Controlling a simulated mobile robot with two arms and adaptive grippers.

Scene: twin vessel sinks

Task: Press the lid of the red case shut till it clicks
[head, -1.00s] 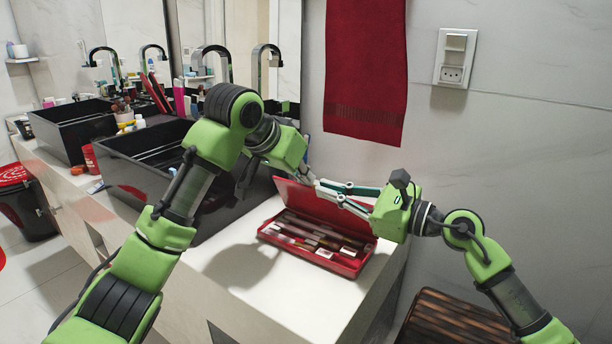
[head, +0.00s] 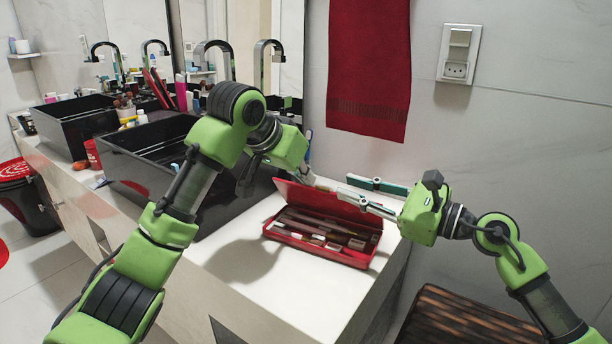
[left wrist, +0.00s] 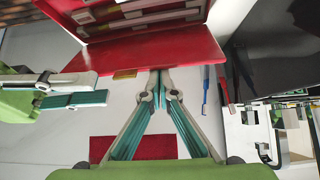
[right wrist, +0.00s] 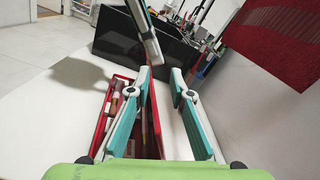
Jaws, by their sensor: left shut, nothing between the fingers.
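The red case (head: 300,243) lies open on the white counter, with pens and small items inside. Its lid (head: 311,203) stands up along the back edge. My left gripper (head: 311,181) is shut and empty behind the lid's upper edge. In the left wrist view its fingertips (left wrist: 160,75) meet the rim of the lid (left wrist: 140,55); I cannot tell whether they touch. My right gripper (head: 343,186) is open and empty, right of the lid and above the case. In the right wrist view its fingers (right wrist: 161,75) stand apart, and the case (right wrist: 116,85) is partly hidden behind them.
A black vessel sink (head: 135,175) stands left of the case. A red towel (head: 368,70) hangs on the wall behind. The counter (head: 245,275) in front of the case is clear. A brown slatted thing (head: 450,325) is low at the right.

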